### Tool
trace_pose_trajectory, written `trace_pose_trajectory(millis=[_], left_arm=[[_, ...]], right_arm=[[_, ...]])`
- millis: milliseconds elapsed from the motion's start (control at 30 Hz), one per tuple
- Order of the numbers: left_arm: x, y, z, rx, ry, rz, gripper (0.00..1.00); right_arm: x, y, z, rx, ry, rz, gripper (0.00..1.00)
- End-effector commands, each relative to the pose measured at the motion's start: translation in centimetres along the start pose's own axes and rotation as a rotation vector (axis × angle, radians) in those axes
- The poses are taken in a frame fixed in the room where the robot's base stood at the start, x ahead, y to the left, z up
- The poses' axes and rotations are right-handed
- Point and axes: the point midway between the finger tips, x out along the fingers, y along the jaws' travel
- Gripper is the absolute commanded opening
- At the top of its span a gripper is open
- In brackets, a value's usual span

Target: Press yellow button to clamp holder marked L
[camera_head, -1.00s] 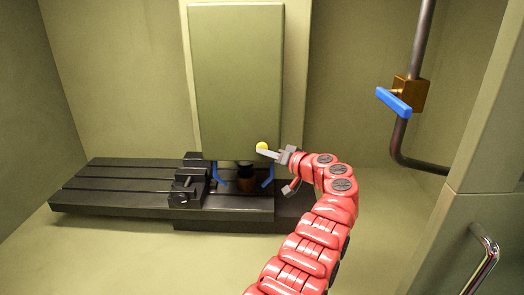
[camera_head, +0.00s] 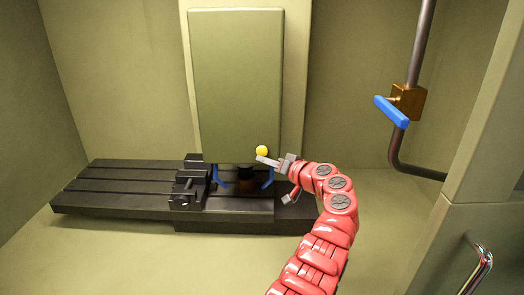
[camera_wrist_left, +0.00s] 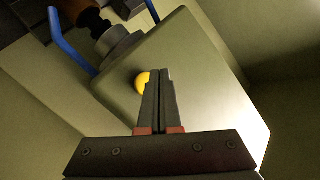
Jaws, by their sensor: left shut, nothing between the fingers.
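The yellow button (camera_head: 262,151) is a small round knob low on the front of the green machine head (camera_head: 236,80). My left gripper (camera_head: 259,159) is shut and empty, its fingertips just below the button in the head view. In the left wrist view the closed fingers (camera_wrist_left: 160,75) partly cover the button (camera_wrist_left: 142,84); I cannot tell whether they touch it. A dark tool holder (camera_head: 246,180) shows under the head between blue prongs (camera_head: 268,178); it also shows in the left wrist view (camera_wrist_left: 92,22). No L mark is readable. My right gripper is not in view.
A black slotted table (camera_head: 120,187) with a black vise (camera_head: 189,184) lies below the head. At right are a pipe with a blue lever (camera_head: 391,111) and a metal handle (camera_head: 480,265). The space right of the head is open.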

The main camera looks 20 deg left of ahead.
Motion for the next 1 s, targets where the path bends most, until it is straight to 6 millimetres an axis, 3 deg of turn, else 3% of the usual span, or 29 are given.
trace_pose_trajectory(millis=[100,333,1000], left_arm=[[-1.1,-1.1,0.0,-0.002,0.008,-0.002,0.0],[-2.5,-2.0,1.2,0.001,0.01,0.0,0.0],[-2.9,-2.2,1.8,0.0,0.007,0.001,0.0]], right_arm=[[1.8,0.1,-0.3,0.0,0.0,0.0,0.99],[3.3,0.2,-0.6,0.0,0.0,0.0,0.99],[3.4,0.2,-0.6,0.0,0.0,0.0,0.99]])
